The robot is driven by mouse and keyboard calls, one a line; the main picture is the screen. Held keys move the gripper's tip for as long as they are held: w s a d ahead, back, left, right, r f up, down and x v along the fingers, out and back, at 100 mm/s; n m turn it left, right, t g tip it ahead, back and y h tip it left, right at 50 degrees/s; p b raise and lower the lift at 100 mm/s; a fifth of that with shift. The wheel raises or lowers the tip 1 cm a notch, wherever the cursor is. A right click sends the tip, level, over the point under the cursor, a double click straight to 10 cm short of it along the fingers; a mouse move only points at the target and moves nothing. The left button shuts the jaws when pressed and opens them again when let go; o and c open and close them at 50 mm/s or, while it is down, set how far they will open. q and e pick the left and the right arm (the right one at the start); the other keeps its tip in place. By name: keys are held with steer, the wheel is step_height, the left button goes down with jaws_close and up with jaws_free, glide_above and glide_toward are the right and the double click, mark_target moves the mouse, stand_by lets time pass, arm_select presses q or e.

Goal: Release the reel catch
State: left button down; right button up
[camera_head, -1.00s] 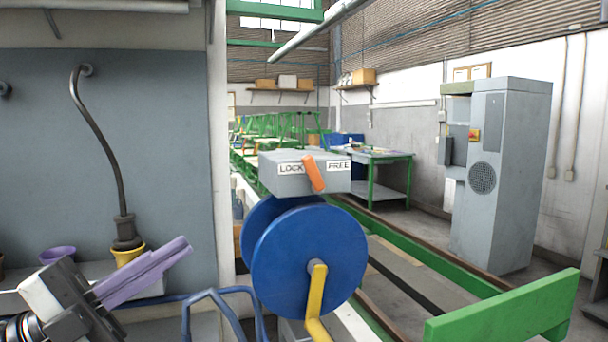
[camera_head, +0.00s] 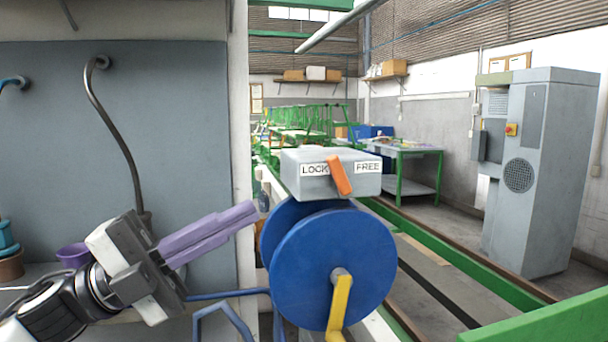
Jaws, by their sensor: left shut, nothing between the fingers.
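A grey catch box (camera_head: 300,185) sits on top of the blue reel (camera_head: 335,262). Its front carries a LOCK label (camera_head: 314,169) on the left and a FREE label (camera_head: 368,167) on the right. The orange lever (camera_head: 340,176) stands between the labels, nearly upright, its lower end leaning slightly right. A yellow crank (camera_head: 338,305) is fixed at the reel's centre. My left gripper (camera_head: 252,214), with purple fingers, is shut and empty. In the picture it is left of the reel and below the box, apart from the lever. My right gripper is not in view.
A green beam (camera_head: 545,322) crosses the lower right. A grey cabinet (camera_head: 530,180) stands at the right, and a green-legged table (camera_head: 400,152) is behind.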

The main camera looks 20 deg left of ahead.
arm_select(q)
steer(key=p, duration=0.4)
glide_toward(329, 169)
steer(key=x, duration=0.4)
steer(key=shift+d+r, duration=0.25)
steer(key=shift+r, duration=0.1)
steer(key=shift+w+d+r, duration=0.15)
steer(key=shift+w+d, duration=0.4)
steer(key=shift+d, duration=0.1)
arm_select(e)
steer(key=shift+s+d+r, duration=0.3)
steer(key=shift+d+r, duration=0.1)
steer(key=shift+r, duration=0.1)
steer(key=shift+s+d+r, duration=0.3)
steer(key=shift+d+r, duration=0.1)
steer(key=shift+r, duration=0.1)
arm_select(q)
steer(key=shift+w, duration=0.1)
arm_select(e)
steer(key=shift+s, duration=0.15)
